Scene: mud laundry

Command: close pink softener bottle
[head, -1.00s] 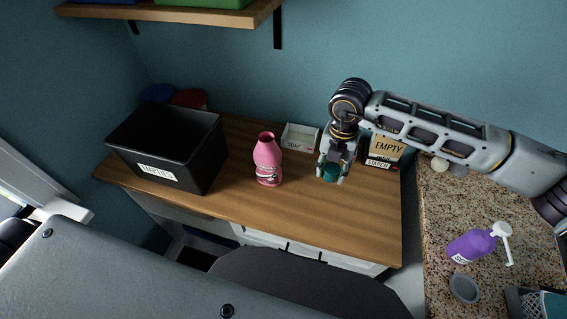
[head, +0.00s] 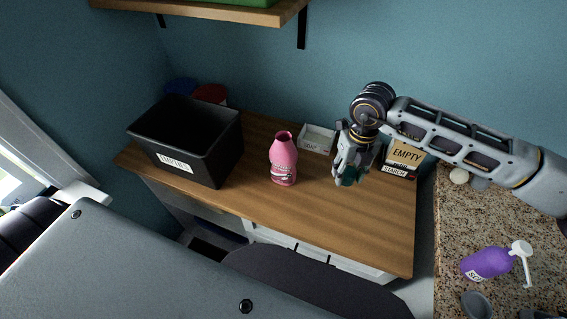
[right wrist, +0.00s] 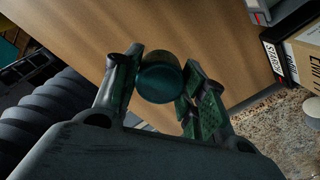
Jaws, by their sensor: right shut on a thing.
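The pink softener bottle (head: 283,162) stands upright on the wooden table in the head view, with its dark round mouth open at the top. My right gripper (head: 348,176) is to the right of the bottle, apart from it, with its fingers pointing down. It is shut on a dark teal cap (right wrist: 160,80), seen between the two fingertips in the right wrist view; in the head view the fingers partly hide it. The bottle does not show in the right wrist view. My left gripper is out of view.
A black bin (head: 190,140) labelled for empties stands left of the bottle. A white soap tray (head: 318,139) is behind it. A purple bottle (head: 487,263) lies on the granite counter (head: 450,225).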

